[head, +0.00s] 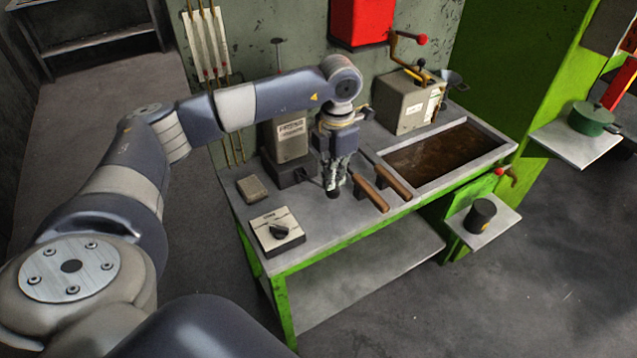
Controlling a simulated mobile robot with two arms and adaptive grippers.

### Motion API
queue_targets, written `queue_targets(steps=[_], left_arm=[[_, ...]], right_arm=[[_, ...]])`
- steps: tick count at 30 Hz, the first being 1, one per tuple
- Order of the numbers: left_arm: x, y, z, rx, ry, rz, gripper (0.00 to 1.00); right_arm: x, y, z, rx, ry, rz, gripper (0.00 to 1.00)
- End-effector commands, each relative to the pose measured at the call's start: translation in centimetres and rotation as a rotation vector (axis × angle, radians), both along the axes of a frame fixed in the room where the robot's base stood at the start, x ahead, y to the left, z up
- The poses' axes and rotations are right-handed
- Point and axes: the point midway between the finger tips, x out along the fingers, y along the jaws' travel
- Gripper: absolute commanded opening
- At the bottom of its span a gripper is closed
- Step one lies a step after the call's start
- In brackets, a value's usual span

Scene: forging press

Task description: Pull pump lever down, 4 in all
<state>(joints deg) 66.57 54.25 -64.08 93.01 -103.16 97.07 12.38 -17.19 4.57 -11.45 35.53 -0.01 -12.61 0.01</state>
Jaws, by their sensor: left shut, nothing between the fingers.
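My left arm reaches in from the left over a green-legged metal bench (330,222). My left gripper (333,192) points down, shut and empty, close above the bench top, just left of two wooden handles. A grey box with a crank-like lever (405,48) with a red knob stands at the back of the bench; the lever is raised. A grey labelled unit (291,138) stands behind my gripper, with a thin rod (277,58) showing above my arm. A small red-knobbed lever (507,174) sits at the bench's right end. I cannot tell for sure which is the pump lever. My right gripper is not in view.
Two wooden handles (371,194) lie by a dark-filled trough (440,152). A dial box (277,231) and a small grey block (252,189) sit at the left. A black cup (480,216) and a green pot (591,119) stand on side shelves. A red box (361,22) hangs behind.

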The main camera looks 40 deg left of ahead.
Motion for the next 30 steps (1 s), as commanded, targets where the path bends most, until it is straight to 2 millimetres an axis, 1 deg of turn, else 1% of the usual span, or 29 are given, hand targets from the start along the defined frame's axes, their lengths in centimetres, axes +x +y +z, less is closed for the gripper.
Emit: queue_targets(steps=[1,19,22,30], left_arm=[[-0.1,-0.1,-0.9,0.0,0.001,-0.001,0.0],[-0.5,-1.1,-6.2,0.002,0.001,0.0,0.0],[-0.5,-1.3,-6.8,0.001,0.001,0.0,0.0],[-0.6,-1.3,-6.7,0.001,0.001,0.001,0.0]], right_arm=[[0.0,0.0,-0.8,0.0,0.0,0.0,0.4],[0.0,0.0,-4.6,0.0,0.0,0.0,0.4],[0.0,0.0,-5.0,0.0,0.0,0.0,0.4],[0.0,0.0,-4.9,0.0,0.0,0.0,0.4]])
